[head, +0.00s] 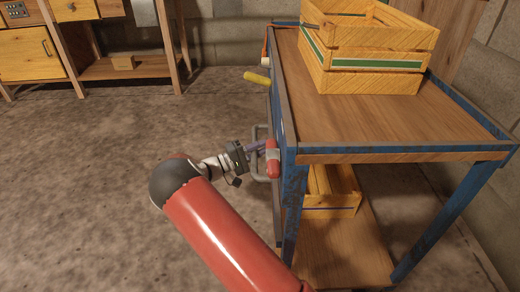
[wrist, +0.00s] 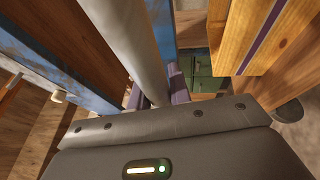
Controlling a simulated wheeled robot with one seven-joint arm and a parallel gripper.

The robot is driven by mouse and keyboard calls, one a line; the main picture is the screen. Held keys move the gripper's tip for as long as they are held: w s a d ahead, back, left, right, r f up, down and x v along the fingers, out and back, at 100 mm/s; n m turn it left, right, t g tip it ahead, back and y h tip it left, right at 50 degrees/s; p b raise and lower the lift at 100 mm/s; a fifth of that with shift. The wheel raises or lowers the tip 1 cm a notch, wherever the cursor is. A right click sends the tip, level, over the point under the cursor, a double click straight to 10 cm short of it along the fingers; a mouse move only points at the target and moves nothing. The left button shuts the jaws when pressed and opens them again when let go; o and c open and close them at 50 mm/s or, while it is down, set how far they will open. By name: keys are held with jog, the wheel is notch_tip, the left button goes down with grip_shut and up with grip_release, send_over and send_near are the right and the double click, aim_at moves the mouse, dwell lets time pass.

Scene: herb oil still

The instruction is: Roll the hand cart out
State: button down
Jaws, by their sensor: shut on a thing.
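The hand cart (head: 405,112) has a blue frame, a wooden top and a lower wooden shelf, and stands at the right of the head view. A grey bar handle (head: 259,178) sticks out from its left end. My gripper (head: 259,146) reaches this handle from the left, its purple fingers closed at it. In the wrist view my gripper (wrist: 158,92) has a pale grey bar (wrist: 133,50) running between its fingers. The exact contact is partly hidden by the gripper body.
A slatted wooden crate (head: 372,52) stands on the cart top, and another crate (head: 335,190) is on the lower shelf. A yellow handle (head: 257,78) and a red-and-white piece (head: 272,160) project at the cart's end. A wooden cabinet (head: 32,55) stands back left. Floor to the left is clear.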

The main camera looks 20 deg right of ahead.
jog(key=shift+w+a, duration=0.1)
jog(key=shift+a, duration=0.2)
jog(key=c, duration=1.4)
grip_release()
jog(key=shift+a, duration=0.1)
jog(key=shift+o, duration=0.5)
jog(key=v, duration=0.7)
jog(key=shift+a+f, duration=0.15)
jog(key=shift+a, duration=0.2)
